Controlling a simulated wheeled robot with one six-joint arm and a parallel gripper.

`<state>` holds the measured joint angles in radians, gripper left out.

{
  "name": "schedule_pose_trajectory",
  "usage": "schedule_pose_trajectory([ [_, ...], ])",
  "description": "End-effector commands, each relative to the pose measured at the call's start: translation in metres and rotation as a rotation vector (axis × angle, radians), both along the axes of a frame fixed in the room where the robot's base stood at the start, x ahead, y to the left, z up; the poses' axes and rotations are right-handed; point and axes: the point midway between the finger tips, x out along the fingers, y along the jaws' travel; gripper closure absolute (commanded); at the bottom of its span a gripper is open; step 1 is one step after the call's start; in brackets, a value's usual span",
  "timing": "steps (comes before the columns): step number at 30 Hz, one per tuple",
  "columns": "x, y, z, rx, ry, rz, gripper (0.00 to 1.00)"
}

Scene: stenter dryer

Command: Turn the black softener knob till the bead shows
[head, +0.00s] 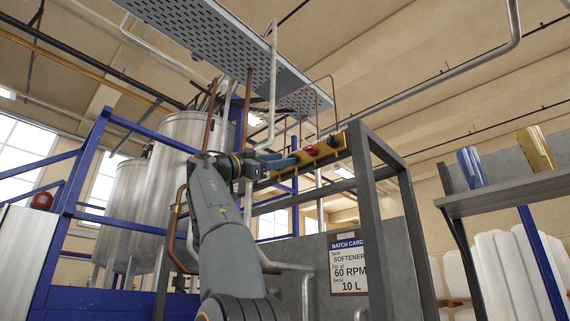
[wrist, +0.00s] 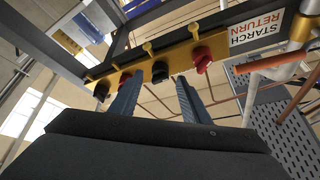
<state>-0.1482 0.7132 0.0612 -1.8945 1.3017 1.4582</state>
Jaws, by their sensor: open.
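Two black knobs sit on a yellow rail (wrist: 180,52) in the wrist view: one in the middle (wrist: 160,71) and one at the left (wrist: 101,91). No softener label shows on either, so I cannot tell which is named. My gripper (wrist: 160,80) is open, its blue-grey fingers pointing up at the rail. The middle black knob appears between the fingertips; contact cannot be told. In the head view my gripper (head: 292,161) is at the yellow rail, partly hiding it. A black knob (head: 333,141) shows toward the rail's right end. No bead is discernible.
Red knobs flank the middle black one, at its right (wrist: 201,59) and left (wrist: 125,77). An upside-down STARCH RETURN sign (wrist: 257,33) is beside copper pipes. A batch card (head: 348,264) reads SOFTENER, 60 RPM, 10 L. A grey frame post (head: 368,220) stands right of my arm.

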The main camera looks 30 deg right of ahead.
Motion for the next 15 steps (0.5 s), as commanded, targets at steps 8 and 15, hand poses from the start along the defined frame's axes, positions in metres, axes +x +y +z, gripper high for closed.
schedule_pose_trajectory([
  [8,-0.003,0.04,-0.02,0.0,0.001,0.003,0.58],
  [15,-0.005,0.051,-0.024,0.001,0.001,0.0,0.58],
])
